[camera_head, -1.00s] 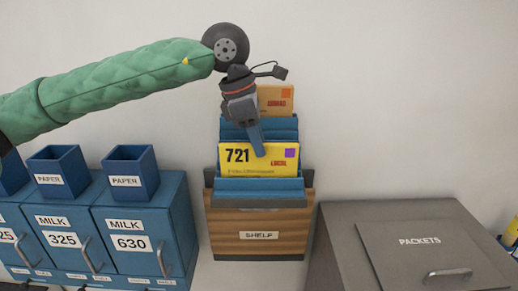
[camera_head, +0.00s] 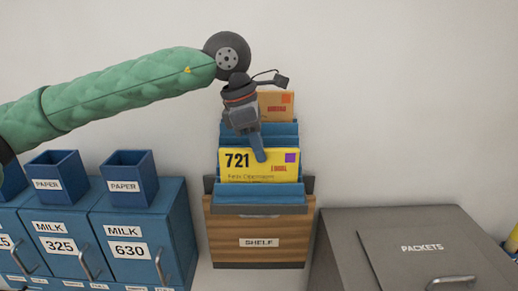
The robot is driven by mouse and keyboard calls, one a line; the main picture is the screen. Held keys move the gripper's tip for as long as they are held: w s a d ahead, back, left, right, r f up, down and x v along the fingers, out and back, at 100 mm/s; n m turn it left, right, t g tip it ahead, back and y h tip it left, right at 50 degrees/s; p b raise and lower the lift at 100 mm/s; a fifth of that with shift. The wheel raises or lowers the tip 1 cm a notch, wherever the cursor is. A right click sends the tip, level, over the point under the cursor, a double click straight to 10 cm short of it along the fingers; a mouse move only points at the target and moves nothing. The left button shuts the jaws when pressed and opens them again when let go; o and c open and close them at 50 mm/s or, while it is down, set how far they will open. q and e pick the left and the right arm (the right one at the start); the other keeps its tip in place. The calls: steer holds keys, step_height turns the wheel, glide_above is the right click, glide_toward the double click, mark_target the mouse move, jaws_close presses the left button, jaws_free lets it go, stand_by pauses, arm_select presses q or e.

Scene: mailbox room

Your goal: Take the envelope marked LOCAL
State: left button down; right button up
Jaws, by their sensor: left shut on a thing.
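A yellow envelope (camera_head: 238,170) with "721", a purple stamp and a small red mark that looks like LOCAL stands upright in the front part of the blue rack of the wooden SHELF holder (camera_head: 225,238). My left gripper (camera_head: 258,154) comes down from above with its blue fingers shut on the envelope's top edge, right of the number. The envelope's lower part is hidden by the blue front divider. An orange envelope (camera_head: 278,104) stands in the back of the rack, partly hidden by the gripper. My right gripper is not in view.
Blue MILK boxes 325 (camera_head: 62,221) and 630 (camera_head: 130,223) stand at left, with small PAPER bins (camera_head: 128,176) on top. A grey PACKETS box (camera_head: 420,225) stands at right. The wall above the rack is clear.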

arm_select(q)
steer(key=shift+r, duration=0.15)
steer(key=shift+r, duration=2.4)
steer(key=shift+f, duration=0.1)
